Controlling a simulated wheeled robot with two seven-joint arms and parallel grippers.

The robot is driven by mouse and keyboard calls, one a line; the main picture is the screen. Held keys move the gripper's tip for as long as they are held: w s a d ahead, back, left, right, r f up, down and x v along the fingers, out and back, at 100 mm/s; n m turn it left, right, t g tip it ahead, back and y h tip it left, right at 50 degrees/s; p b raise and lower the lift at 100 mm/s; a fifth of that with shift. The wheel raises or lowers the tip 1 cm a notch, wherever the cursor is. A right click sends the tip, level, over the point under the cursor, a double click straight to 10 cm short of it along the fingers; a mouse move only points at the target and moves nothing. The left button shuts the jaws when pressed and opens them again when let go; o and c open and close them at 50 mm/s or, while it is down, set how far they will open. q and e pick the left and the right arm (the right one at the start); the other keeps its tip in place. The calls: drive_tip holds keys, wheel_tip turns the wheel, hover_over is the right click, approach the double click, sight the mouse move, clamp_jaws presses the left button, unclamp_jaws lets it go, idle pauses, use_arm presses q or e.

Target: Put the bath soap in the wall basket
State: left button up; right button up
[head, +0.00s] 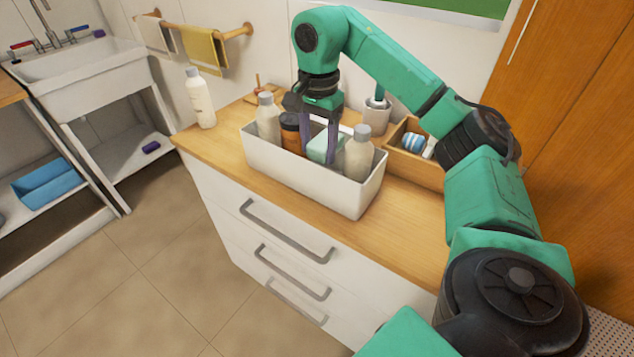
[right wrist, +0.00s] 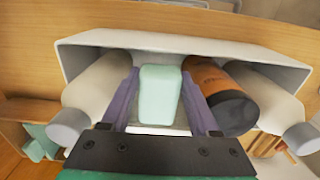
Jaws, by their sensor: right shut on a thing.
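The bath soap, a mint-green block (head: 318,150), is inside the white bin (head: 318,184) on the counter; it also shows upright in the right wrist view (right wrist: 160,96). My right gripper (head: 321,143) reaches down into the bin from above. Its purple fingers (right wrist: 160,78) are shut on the soap, one on each side. The soap is still among the bottles, and I cannot tell whether it touches the bin's floor. No basket mounted on the wall can be made out. My left gripper is out of view.
Pale bottles (head: 267,118) (head: 358,153) and a brown bottle (head: 292,134) stand close around the soap. A wooden box (head: 425,172) is right of the bin, and a lone bottle (head: 200,98) stands left. Counter (head: 222,140) left of the bin is clear.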

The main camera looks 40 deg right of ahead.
sight(319, 162)
wheel_tip(319, 162, down, 4)
drive_tip(key=shift+f+p, duration=0.1)
drive_tip(key=shift+p, duration=0.2)
wheel_tip(319, 162, down, 4)
drive_tip(key=shift+f, duration=0.25)
drive_tip(key=shift+s, duration=0.1)
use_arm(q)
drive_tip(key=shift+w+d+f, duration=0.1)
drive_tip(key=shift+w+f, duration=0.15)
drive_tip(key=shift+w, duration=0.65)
use_arm(e)
drive_tip(key=o, duration=1.1)
drive_tip(key=shift+o, duration=0.2)
wheel_tip(319, 162, up, 6)
drive_tip(key=shift+r, duration=0.25)
wheel_tip(319, 162, up, 6)
drive_tip(key=p, duration=0.3)
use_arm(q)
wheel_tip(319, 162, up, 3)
use_arm(e)
drive_tip(key=shift+f, duration=0.15)
